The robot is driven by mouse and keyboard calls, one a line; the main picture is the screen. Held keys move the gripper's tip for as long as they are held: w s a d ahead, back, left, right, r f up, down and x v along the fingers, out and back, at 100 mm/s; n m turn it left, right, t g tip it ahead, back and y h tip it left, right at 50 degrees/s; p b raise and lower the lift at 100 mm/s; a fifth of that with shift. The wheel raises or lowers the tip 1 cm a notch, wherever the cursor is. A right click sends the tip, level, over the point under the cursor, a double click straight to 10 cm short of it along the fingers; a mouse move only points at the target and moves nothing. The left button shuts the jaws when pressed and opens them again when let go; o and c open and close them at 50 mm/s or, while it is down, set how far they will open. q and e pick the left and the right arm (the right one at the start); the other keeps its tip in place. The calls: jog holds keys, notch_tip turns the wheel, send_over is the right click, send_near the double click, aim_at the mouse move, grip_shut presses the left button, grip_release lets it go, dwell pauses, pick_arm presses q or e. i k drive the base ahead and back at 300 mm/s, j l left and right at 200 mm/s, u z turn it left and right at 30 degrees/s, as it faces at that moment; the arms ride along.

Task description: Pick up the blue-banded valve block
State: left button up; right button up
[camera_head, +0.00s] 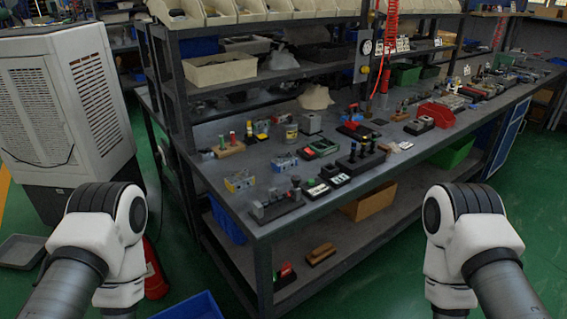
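Two small grey blocks with blue parts sit on the dark workbench (222,168). The nearer one (240,181) is near the bench's left edge and also shows some yellow. The other (285,162) is a little farther back and to the right. They are small in the picture, and I cannot tell for sure which is the blue-banded valve block. My left and right arms show at the bottom left and bottom right, both apart from the bench. Neither gripper is in view.
A dark block with a knob (276,205) stands at the bench's near corner. Several fixtures and a red box (436,115) crowd the bench to the right. A shelf rack with a cream bin (220,69) rises behind. A white cooler (66,110) stands left. Green floor is open in front.

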aim_at(287, 164)
jog(key=i+l+z, duration=0.15)
jog(key=i+l, duration=0.25)
jog(key=i+l+z, duration=0.2)
jog(key=i, duration=0.4)
jog(key=l, duration=0.1)
